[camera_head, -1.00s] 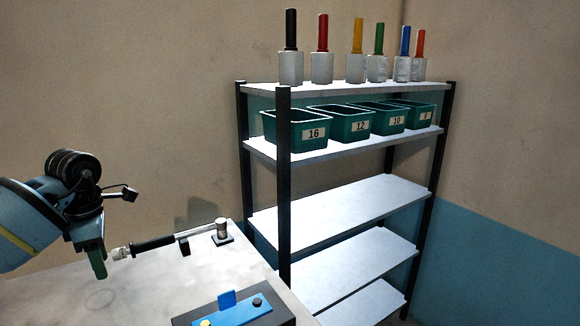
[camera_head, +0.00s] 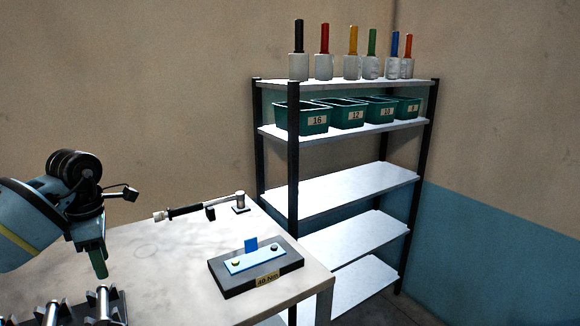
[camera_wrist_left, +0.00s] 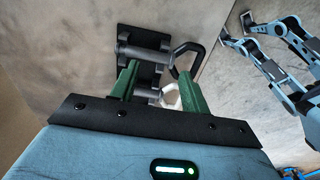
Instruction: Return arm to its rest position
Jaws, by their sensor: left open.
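My left gripper (camera_head: 98,262) hangs at the left of the head view, fingers pointing down beside the table's left part. In the left wrist view its two green fingers (camera_wrist_left: 158,84) are apart. Behind them is a dark fixture with grey cylinders and a bent black bar (camera_wrist_left: 190,55); I see no clear grip on it. In the head view a metal fixture (camera_head: 105,305) shows below the gripper, cut by the lower edge. My right gripper is not in the head view. Blue arm links (camera_wrist_left: 285,45) show at the upper right of the wrist view.
The pale table (camera_head: 165,270) carries a black-handled tool (camera_head: 188,210) on supports and a dark block (camera_head: 258,272) with a light blue plate. A shelf unit (camera_head: 350,185) stands behind, holding green numbered bins (camera_head: 350,112) and colored-handled tools above. Its lower shelves are empty.

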